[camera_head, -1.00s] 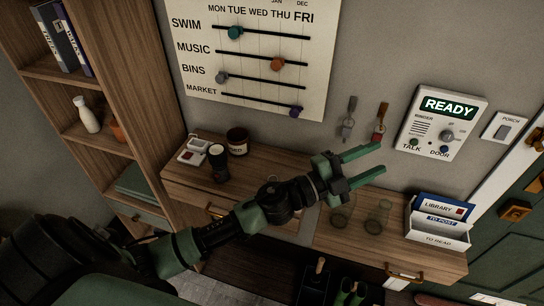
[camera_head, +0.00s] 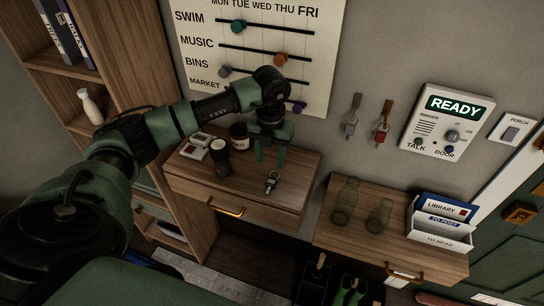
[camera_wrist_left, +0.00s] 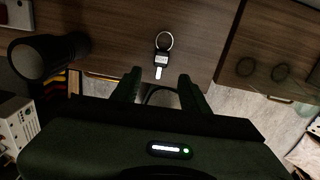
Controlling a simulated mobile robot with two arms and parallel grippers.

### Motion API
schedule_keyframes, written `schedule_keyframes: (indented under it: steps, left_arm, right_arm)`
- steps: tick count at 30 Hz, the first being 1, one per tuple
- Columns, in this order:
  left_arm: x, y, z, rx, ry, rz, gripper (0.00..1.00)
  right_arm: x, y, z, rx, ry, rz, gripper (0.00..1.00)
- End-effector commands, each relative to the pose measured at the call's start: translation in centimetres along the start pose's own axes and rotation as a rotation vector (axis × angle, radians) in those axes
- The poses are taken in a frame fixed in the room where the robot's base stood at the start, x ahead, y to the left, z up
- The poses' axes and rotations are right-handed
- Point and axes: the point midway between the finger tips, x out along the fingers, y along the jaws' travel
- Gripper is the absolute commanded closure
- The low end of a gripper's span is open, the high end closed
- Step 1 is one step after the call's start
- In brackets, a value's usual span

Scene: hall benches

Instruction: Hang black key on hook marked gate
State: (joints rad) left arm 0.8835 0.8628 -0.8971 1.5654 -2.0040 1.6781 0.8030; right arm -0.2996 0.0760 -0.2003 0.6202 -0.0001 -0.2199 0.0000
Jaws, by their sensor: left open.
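A black key (camera_head: 271,181) with a metal ring lies on the left wooden shelf top (camera_head: 290,205), near its right part. It also shows in the left wrist view (camera_wrist_left: 162,58), ring pointing away from the gripper. My left gripper (camera_head: 270,157) is open, empty and pointing down, above and just behind the key in the head view. In the left wrist view its fingers (camera_wrist_left: 160,76) are apart, with the key ahead between their lines. I cannot read any hook label.
A dark jar (camera_head: 239,136), a black cylinder (camera_head: 220,158) and a white tray (camera_head: 195,147) stand left of the key. Glass bottles (camera_head: 346,200) and a letter holder (camera_head: 440,234) stand on the right shelf. A gap separates the shelves.

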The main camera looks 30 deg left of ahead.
Motion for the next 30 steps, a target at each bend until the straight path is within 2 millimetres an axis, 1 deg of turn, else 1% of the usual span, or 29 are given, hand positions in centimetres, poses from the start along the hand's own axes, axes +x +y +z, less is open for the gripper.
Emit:
schedule_keyframes:
  steps: [8, 20, 24, 30]
  left_arm:
    - [2.2, -0.1, -0.1, 0.001, 0.002, -0.004, 0.55]
    - [6.2, -0.2, -0.1, 0.002, 0.002, -0.005, 0.55]
    - [7.7, -0.2, -0.1, 0.003, 0.001, -0.006, 0.55]
    - [9.3, -0.2, -0.1, 0.003, 0.001, -0.006, 0.55]
  right_arm:
    - [1.4, 0.1, 0.1, 0.000, 0.000, 0.001, 0.54]
    - [4.0, 0.4, 0.5, -0.002, -0.001, 0.006, 0.54]
    - [5.2, 0.4, 0.6, -0.002, -0.001, 0.006, 0.54]
    - [6.5, 0.4, 0.7, -0.002, -0.002, 0.005, 0.54]
